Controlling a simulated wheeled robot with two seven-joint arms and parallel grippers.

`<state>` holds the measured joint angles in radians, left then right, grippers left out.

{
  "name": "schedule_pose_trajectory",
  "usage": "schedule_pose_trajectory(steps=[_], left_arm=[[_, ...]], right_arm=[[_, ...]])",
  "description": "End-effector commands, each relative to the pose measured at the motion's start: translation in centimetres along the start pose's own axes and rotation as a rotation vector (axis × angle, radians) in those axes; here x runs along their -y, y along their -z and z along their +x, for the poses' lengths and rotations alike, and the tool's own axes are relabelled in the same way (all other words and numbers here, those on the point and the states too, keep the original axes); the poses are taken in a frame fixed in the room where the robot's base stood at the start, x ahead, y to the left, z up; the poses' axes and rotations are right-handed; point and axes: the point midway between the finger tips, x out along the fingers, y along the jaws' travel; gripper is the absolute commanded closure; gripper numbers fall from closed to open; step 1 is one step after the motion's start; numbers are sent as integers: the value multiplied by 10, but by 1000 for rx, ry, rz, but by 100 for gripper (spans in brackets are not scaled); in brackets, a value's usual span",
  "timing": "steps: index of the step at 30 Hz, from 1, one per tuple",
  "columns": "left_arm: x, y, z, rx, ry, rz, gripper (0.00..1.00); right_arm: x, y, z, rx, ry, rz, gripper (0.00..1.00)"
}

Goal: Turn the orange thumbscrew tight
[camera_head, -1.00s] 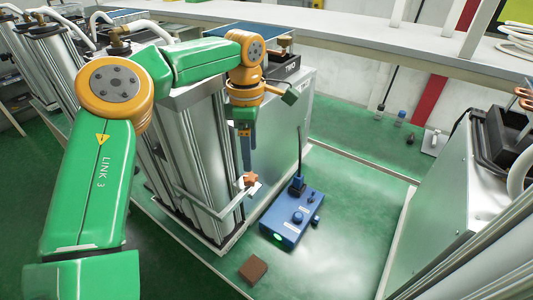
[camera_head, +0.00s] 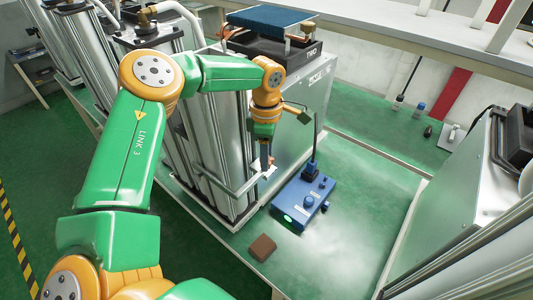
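The orange thumbscrew (camera_head: 270,161) is small in the head view, on a pale plate at the front end of the metal bar (camera_head: 240,187) beside the silver columns. My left gripper (camera_head: 265,156) points down at it from above, and its fingers hide much of the screw. The fingertips are at or very near the thumbscrew; I cannot tell whether they touch it or how far apart they are. My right gripper is out of view.
A brown block (camera_head: 262,247) lies nearer. A grey machine (camera_head: 485,190) stands at right. Green floor between is clear.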

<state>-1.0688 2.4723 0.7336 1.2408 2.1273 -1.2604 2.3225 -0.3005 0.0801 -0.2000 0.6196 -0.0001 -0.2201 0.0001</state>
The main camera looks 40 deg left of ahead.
Motion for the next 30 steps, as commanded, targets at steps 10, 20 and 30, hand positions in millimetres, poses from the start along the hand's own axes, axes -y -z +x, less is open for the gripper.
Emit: schedule_pose_trajectory(steps=[10,20,30], left_arm=[[0,0,-1,-1,-1,28,100],[0,0,-1,-1,-2,239,100],[-1,0,-2,-1,-3,562,100]], right_arm=[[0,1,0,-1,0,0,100],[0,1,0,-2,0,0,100],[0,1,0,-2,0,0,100]])
